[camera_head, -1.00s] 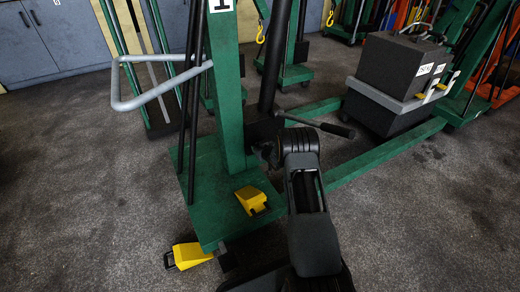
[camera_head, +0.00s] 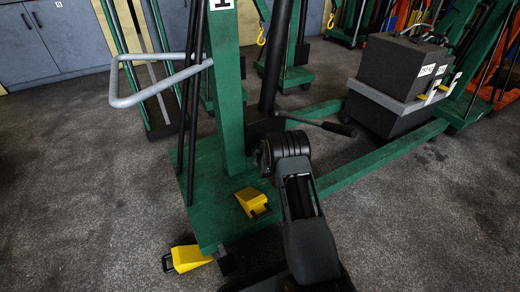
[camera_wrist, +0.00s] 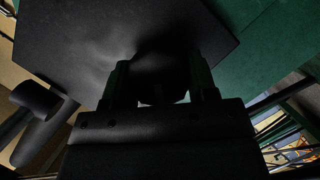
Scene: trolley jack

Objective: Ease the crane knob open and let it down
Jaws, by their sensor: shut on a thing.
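The green shop crane (camera_head: 228,95) stands at the centre of the head view, with a black ram (camera_head: 275,60) and a dark pump block (camera_head: 262,130) at the foot of its mast. My gripper (camera_wrist: 160,84) is shut on a dark knob (camera_wrist: 160,94) under a black block (camera_wrist: 130,40) in the wrist view. The knob is in deep shadow and mostly hidden by the fingers, so its turn cannot be read. In the head view my wrist hides the knob. A pump lever (camera_head: 320,124) sticks out to the right just above my wrist.
Dark weights (camera_head: 400,65) are stacked at the right near a green leg (camera_head: 380,158). Yellow wedges (camera_head: 188,258) lie at and on the crane's base. A grey push handle (camera_head: 150,98) juts left. Other cranes and grey cabinets (camera_head: 30,45) stand behind. The floor at the left is clear.

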